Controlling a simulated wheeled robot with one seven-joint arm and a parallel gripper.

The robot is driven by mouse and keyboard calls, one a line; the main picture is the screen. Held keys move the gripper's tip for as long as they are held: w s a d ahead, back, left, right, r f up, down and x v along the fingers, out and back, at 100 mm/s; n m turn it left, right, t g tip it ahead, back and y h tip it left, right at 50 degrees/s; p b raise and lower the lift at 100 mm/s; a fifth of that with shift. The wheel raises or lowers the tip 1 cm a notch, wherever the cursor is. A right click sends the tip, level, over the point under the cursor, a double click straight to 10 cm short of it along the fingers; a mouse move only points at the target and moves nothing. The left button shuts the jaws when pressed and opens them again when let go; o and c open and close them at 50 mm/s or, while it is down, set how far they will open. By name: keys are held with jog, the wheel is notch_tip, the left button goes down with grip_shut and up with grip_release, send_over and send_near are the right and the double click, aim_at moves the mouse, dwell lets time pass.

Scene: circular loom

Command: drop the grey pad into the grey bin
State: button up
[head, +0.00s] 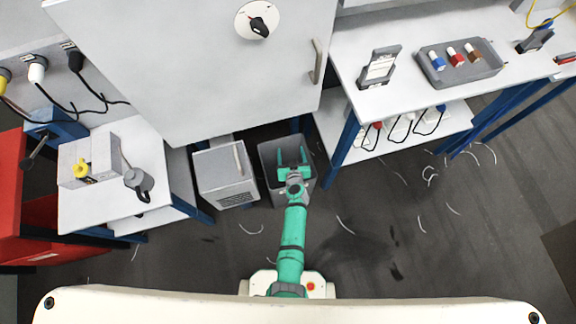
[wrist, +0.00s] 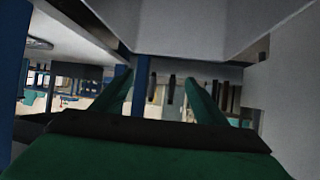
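My gripper (head: 293,156) is above the dark grey bin (head: 272,191) in the head view, its two green fingers spread apart. In the wrist view the fingers (wrist: 163,95) are also apart, and I see nothing held between them. I cannot make out the grey pad in either view. The inside of the bin is dark and partly covered by my gripper and arm, so I cannot tell what lies in it.
A light grey box (head: 224,175) stands just left of the bin. A large grey cabinet (head: 180,70) is behind. A white workbench (head: 410,105) with blue legs is at right, holding a tray (head: 487,68). White scraps litter the dark floor.

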jog(key=shift+s+a, duration=0.1)
jog(key=shift+a, duration=0.05)
jog(key=v, duration=1)
jog(key=shift+s+d, duration=0.2)
jog(key=shift+s, duration=0.05)
jog(key=shift+s+a+r, duration=0.15)
jog(key=shift+s+a, duration=0.05)
